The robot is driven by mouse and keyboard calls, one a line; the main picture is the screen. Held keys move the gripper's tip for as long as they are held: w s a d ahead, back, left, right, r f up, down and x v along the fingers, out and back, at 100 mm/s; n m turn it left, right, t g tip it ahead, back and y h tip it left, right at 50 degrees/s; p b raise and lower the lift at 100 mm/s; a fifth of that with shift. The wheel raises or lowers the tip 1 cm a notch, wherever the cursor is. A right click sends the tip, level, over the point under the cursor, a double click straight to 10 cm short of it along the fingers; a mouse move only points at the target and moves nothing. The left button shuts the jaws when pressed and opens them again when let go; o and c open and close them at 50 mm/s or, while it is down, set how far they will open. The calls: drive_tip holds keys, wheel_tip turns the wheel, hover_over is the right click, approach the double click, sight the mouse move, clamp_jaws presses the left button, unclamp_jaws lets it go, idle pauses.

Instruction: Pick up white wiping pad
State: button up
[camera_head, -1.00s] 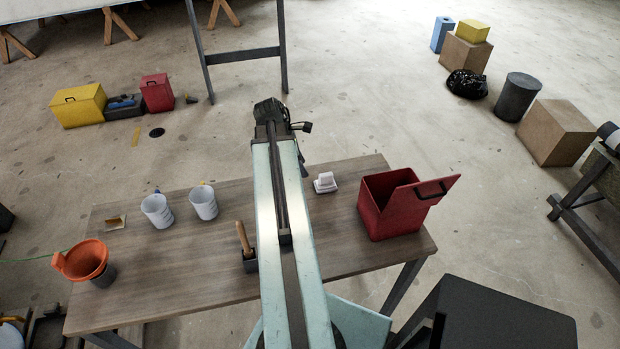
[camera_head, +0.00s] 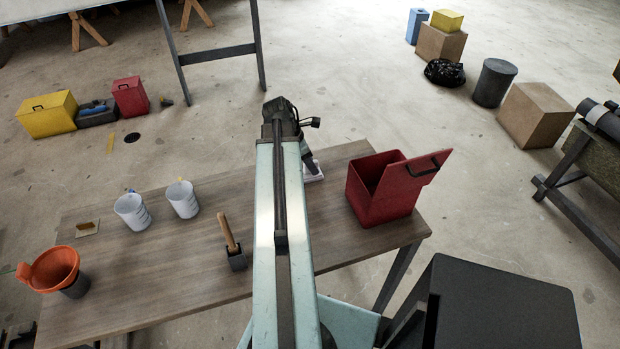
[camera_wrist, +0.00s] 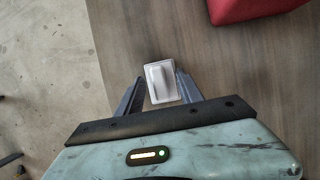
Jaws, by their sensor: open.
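The white wiping pad (camera_wrist: 161,82) lies on the wooden table, with a raised grip bar along its middle. In the wrist view it sits between and just past the tips of my gripper (camera_wrist: 160,88), whose two fingers are spread open on either side of it. In the head view the pad (camera_head: 313,172) is partly hidden behind my gripper (camera_head: 308,163), which hangs over the table's far edge region. I cannot tell the height between the fingertips and the pad.
A red open bin (camera_head: 382,196) stands right of the pad; its corner shows in the wrist view (camera_wrist: 245,8). The table (camera_head: 190,270) is clear around the pad.

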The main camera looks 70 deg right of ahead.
drive_tip(key=shift+s+d+f, duration=0.1)
drive_tip(key=shift+f, duration=0.45)
drive_tip(key=shift+r, duration=0.2)
clamp_jaws()
drive_tip(key=shift+r, duration=0.1)
wheel_tip(320, 180, up, 10)
drive_tip(key=p, duration=1)
drive_tip(key=shift+p, duration=0.3)
